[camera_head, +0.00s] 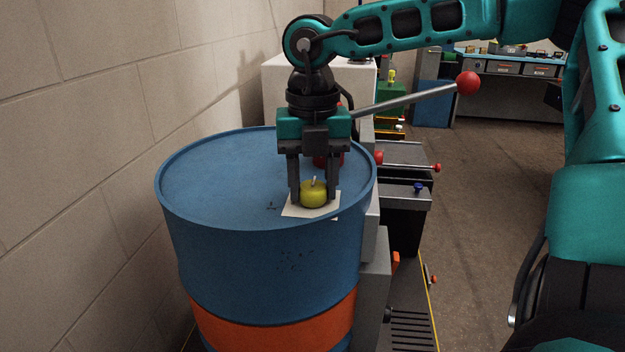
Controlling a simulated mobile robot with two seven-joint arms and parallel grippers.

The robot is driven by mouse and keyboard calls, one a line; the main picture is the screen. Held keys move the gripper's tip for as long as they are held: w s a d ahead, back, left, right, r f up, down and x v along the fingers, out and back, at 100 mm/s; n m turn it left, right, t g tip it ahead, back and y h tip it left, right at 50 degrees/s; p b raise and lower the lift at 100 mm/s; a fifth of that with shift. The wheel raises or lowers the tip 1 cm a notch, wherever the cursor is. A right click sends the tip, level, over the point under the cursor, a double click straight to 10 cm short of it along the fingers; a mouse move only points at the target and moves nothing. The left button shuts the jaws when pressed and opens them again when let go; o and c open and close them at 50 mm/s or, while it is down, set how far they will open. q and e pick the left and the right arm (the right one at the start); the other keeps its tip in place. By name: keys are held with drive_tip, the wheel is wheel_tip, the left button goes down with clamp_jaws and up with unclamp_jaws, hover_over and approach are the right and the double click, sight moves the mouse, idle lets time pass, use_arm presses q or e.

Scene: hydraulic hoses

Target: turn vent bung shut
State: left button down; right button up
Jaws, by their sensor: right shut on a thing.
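The vent bung (314,195) is a round yellow knob with a small pale marker on top. It is on the near right part of the lid of a blue drum (215,180), over a white card or plate (296,211). My right gripper (314,192) points straight down, with one finger on each side of the bung, and is shut on it. A red part (333,159) on the lid is partly hidden behind the gripper. My left gripper is out of view.
A block wall (80,130) runs close along the drum's left. A lever with a red ball (467,83) reaches out just right of my gripper. Machinery with red-ended handles (437,167) stands right of the drum. Open floor (485,220) lies farther right, before a workbench (520,68).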

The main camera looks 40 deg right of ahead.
drive_tip(key=shift+c, duration=1)
